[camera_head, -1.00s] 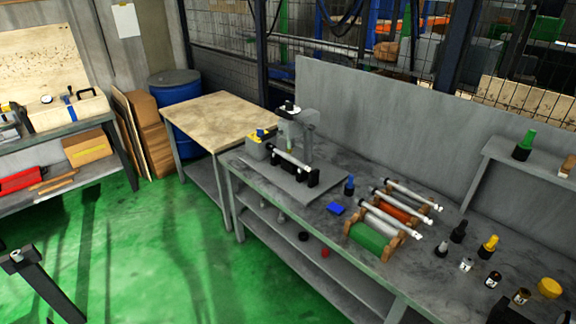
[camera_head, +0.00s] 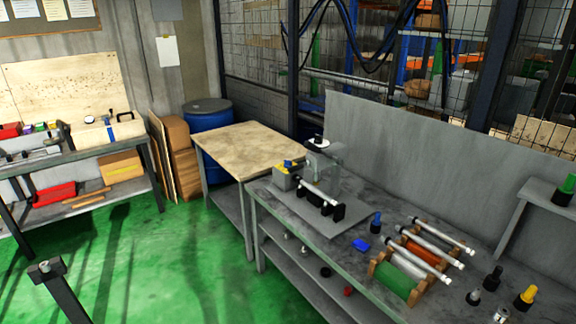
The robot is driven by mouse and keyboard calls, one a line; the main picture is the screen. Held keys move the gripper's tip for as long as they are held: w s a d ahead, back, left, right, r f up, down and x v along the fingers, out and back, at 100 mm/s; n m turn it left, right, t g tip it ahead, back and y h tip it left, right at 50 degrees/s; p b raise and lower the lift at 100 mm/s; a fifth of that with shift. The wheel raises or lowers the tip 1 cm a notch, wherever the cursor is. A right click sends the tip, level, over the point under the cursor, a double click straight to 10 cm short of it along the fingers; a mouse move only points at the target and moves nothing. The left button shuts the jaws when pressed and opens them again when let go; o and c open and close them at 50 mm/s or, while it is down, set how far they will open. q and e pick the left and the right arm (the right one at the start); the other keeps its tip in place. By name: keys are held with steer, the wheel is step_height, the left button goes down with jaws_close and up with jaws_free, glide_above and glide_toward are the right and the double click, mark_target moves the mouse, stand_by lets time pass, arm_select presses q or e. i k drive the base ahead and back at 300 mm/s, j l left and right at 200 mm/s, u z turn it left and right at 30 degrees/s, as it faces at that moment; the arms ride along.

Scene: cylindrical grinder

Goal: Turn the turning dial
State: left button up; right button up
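The small grinder (camera_head: 322,170) stands on a grey base plate on the long grey bench, right of centre. A dark and white round knob (camera_head: 318,142) sits on top of its column. A bright roller (camera_head: 320,194) lies across dark supports at its front. A grey box with yellow and blue parts (camera_head: 287,175) is at its left. I cannot tell which part is the turning dial. Neither of my grippers can be made out in this view.
The grey bench (camera_head: 285,220) holds a blue-topped tool (camera_head: 375,222) and rollers on a wooden rack (camera_head: 375,268). A wooden-topped table (camera_head: 240,145) adjoins it. A dark post (camera_head: 62,290) stands at lower left. The green floor (camera_head: 160,260) between is clear.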

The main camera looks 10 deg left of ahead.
mark_target(287, 163)
steer(key=i+j+z, duration=0.35)
steer(key=j, duration=0.85)
steer(key=i+j+z, duration=0.2)
steer(key=j+z, duration=0.15)
steer(key=j, duration=0.9)
steer(key=j+z, duration=0.3)
steer(key=j, duration=1)
steer(key=i+z, duration=0.2)
steer(key=i, duration=0.2)
steer(key=i+j+z, duration=0.75)
steer(key=k+j, duration=0.05)
steer(key=j, duration=0.05)
